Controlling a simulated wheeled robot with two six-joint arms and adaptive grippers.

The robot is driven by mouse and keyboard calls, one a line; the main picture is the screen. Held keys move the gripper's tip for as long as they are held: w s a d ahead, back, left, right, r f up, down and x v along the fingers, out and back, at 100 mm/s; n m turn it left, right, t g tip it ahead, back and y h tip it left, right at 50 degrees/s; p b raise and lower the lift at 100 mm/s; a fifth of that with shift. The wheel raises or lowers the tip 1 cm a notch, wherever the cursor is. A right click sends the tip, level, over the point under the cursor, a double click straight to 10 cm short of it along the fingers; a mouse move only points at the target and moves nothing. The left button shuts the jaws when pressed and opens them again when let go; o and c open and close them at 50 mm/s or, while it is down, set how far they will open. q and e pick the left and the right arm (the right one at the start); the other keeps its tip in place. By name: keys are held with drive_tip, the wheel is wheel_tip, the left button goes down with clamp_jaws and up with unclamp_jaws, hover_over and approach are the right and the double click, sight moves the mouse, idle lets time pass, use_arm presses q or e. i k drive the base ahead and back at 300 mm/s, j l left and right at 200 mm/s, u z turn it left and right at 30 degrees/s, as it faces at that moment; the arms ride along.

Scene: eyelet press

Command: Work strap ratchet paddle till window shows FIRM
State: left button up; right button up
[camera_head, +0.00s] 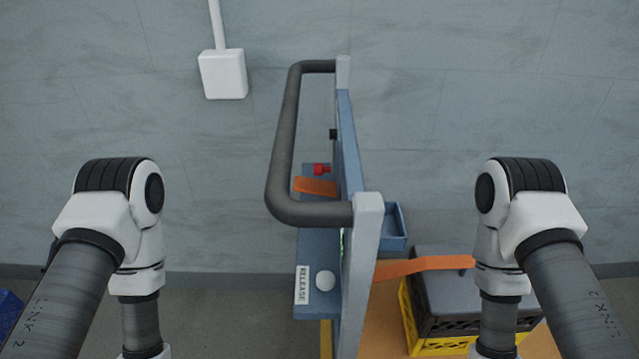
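An orange strap (425,267) runs from the blue upright frame (352,150) to the right, over a stack of crates. A shorter orange piece (315,186) shows on the left side of the frame, just below a small red part (321,169). I cannot tell for sure which part is the ratchet paddle. The indicator window is not readable; only a thin green sliver (342,240) shows at the frame's edge. A blue plate carries a RELEASE label (302,285) and a white round knob (325,281). Both my arms hang at the sides, their grippers below the picture.
A thick dark handle bar (283,150) juts left from the frame. A blue tray (398,228) is on its right side. Black and yellow crates (455,325) with a grey top stand lower right. A white wall box (222,75) is upper left. Floor between my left arm and the frame is clear.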

sight(318, 186)
drive_tip(key=k+z, duration=0.25)
drive_tip(key=k, duration=0.15)
drive_tip(key=k+l+z, duration=0.2)
drive_tip(key=k, duration=0.25)
drive_tip(key=k+l+z, duration=0.25)
drive_tip(key=k, duration=0.15)
drive_tip(key=i+j+z, duration=0.25)
drive_tip(key=j+z, duration=0.15)
drive_tip(key=j, duration=1.05)
drive_tip(key=j+z, duration=0.4)
drive_tip(key=j, duration=1)
